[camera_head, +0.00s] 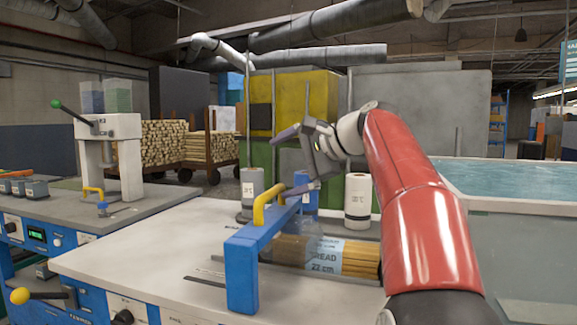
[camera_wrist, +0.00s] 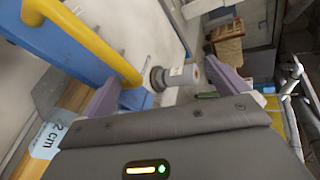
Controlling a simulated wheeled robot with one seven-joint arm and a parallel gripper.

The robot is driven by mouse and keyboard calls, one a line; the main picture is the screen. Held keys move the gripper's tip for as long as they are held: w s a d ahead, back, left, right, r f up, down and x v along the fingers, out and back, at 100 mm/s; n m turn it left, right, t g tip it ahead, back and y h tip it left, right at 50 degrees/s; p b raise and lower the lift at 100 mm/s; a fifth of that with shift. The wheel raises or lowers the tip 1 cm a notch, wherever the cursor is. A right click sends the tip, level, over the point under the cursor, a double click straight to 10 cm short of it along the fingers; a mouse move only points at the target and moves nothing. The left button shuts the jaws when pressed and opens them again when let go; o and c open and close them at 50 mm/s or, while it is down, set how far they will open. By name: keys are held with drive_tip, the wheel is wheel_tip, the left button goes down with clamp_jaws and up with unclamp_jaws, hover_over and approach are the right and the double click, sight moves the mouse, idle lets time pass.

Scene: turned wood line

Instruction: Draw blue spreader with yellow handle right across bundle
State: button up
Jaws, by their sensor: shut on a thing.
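The blue spreader (camera_head: 243,270) stands like a bridge over the left part of the bundle, with its yellow handle (camera_head: 259,214) on top. In the wrist view the handle (camera_wrist: 88,42) and blue beam (camera_wrist: 55,38) fill the upper left. The bundle (camera_head: 358,259) of wooden rods lies on the pale bench, with a clear wrap and printed label. My gripper (camera_head: 291,162) is just beyond and above the handle. Its two purple fingers (camera_wrist: 162,68) stand wide apart, with nothing seen held between them. The handle is outside the left finger; whether they touch is unclear.
A lever press (camera_head: 110,150) is on the left bench. A water tank (camera_head: 510,185) is at right. The bench's front left is mostly clear.

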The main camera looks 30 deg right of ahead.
drive_tip(key=shift+s+a+r, duration=0.25)
drive_tip(key=shift+s+r, duration=0.15)
drive_tip(key=shift+r, duration=0.3)
drive_tip(key=c, duration=0.9)
drive_tip(key=shift+s+d+r+b, duration=0.1)
drive_tip(key=shift+s+d+b, duration=0.35)
drive_tip(key=shift+s, duration=0.9)
drive_tip(key=shift+s+d+r+b, duration=0.15)
drive_tip(key=shift+s+d+b, duration=0.3)
drive_tip(key=shift+s, duration=0.85)
drive_tip(key=shift+s+d+r+b, duration=0.1)
drive_tip(key=shift+s+d+b, duration=0.3)
drive_tip(key=shift+s, duration=0.95)
